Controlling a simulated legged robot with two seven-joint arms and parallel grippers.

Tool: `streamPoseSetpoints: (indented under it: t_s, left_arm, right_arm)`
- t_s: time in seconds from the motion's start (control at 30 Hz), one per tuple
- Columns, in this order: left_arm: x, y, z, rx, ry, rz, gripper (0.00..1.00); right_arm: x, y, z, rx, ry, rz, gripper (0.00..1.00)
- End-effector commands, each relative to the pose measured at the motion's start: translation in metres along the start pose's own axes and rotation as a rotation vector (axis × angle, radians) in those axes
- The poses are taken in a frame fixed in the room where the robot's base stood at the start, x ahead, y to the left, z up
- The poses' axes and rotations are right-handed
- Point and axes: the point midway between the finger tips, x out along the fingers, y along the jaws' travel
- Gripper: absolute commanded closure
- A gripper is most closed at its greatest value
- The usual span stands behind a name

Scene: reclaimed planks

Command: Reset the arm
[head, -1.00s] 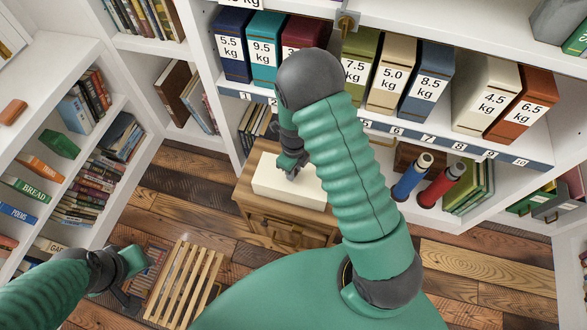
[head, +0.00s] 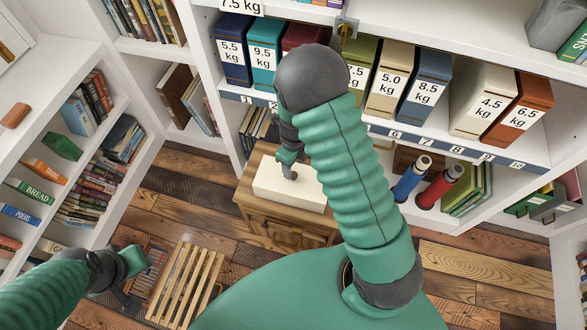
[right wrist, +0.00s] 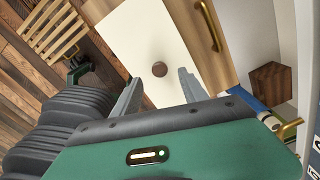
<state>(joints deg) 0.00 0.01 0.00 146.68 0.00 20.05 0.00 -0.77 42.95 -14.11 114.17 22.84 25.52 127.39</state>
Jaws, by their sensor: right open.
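My right gripper (head: 289,171) is over the cream block-like top (head: 305,190) on the wooden cabinet, partly hidden behind my right arm in the head view. In the right wrist view its two grey fingers (right wrist: 158,92) are spread apart with nothing between them.
A shelf holds a row of weight-labelled binders (head: 422,85). The slatted wooden rack (head: 187,284) is on the floor. A bookcase (head: 40,140) lines the left. Wood floor between is open.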

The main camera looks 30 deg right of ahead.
Motion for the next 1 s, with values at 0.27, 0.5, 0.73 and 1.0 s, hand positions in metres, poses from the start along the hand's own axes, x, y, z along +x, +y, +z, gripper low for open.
streamPoseSetpoints:
  t_s: [0.27,0.5,0.73,1.0]
  left_arm:
    - [-0.033,0.0,-0.008,0.0,0.0,0.0,0.64]
    - [-0.04,0.0,-0.009,0.0,0.0,0.0,0.64]
    - [-0.039,0.0,-0.009,0.0,0.0,0.0,0.64]
    - [-0.039,0.0,-0.009,0.0,0.0,0.0,0.64]
  right_arm:
    - [-0.087,0.0,0.002,-0.001,-0.002,0.0,0.49]
    - [-0.116,0.0,0.001,0.0,0.001,0.001,0.49]
    - [-0.119,0.003,-0.001,-0.073,-0.005,0.002,0.49]
    - [-0.15,0.051,-0.022,-1.148,-0.068,-0.061,0.49]
